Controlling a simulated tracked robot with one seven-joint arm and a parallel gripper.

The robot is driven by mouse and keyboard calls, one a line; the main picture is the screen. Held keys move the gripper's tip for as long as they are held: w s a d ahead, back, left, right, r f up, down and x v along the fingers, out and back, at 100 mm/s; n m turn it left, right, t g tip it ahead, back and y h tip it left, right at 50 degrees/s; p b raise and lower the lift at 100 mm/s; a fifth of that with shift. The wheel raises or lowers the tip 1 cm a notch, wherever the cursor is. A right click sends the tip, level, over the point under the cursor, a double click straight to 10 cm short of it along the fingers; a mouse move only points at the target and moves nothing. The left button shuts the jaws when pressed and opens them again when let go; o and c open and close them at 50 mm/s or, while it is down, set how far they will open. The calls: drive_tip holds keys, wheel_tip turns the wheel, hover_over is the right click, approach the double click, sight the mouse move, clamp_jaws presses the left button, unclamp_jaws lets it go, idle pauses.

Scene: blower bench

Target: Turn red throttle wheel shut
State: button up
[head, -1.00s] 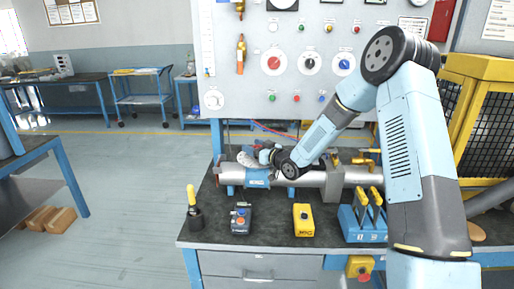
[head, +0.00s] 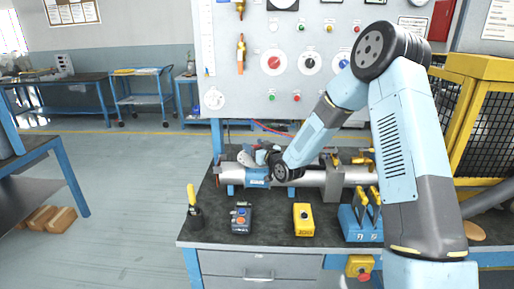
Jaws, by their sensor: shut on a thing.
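A silver blower pipe (head: 311,178) lies across the bench in blue supports. My gripper (head: 261,157) is above and behind the left part of this pipe, low over the bench. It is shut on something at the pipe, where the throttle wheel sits. The red wheel itself is mostly hidden by my gripper and wrist, so its angle cannot be told. A pale ribbed hose (head: 246,159) shows just left of my gripper.
A control panel (head: 240,40) with knobs stands behind the bench.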

drive_tip(key=m+t+h, duration=0.1)
drive_tip(key=m+h, duration=0.1)
drive_tip(key=h, duration=0.1)
drive_tip(key=m+t+h, duration=0.1)
drive_tip(key=m+h, duration=0.1)
drive_tip(key=shift+w+d+r+t+h, duration=0.1)
drive_tip(key=shift+w+d+t+h, duration=0.05)
drive_tip(key=shift+t+h, duration=0.2)
drive_tip(key=m+h, duration=0.2)
drive_tip(key=h, duration=0.1)
drive_tip(key=m+h, duration=0.1)
drive_tip(key=h, duration=0.1)
drive_tip(key=shift+d+t, duration=0.25)
drive_tip(key=m+h, duration=0.1)
drive_tip(key=h, duration=0.1)
drive_tip(key=m+g+h, duration=0.1)
drive_tip(key=m+h, duration=0.2)
drive_tip(key=h, duration=0.1)
drive_tip(key=shift+d+h, duration=0.25)
drive_tip(key=shift+d, duration=0.15)
drive_tip(key=shift+d+m+g+h, duration=0.15)
drive_tip(key=shift+m+g+h, duration=0.35)
drive_tip(key=shift+m+h, duration=0.25)
drive_tip(key=shift+d+m+g+h, duration=0.15)
drive_tip(key=shift+m+g+h, duration=0.45)
drive_tip(key=shift+h, duration=0.25)
drive_tip(key=o, duration=1)
drive_tip(key=shift+c, duration=0.2)
drive_tip(key=v, duration=1.4)
drive_tip(key=shift+f, duration=0.25)
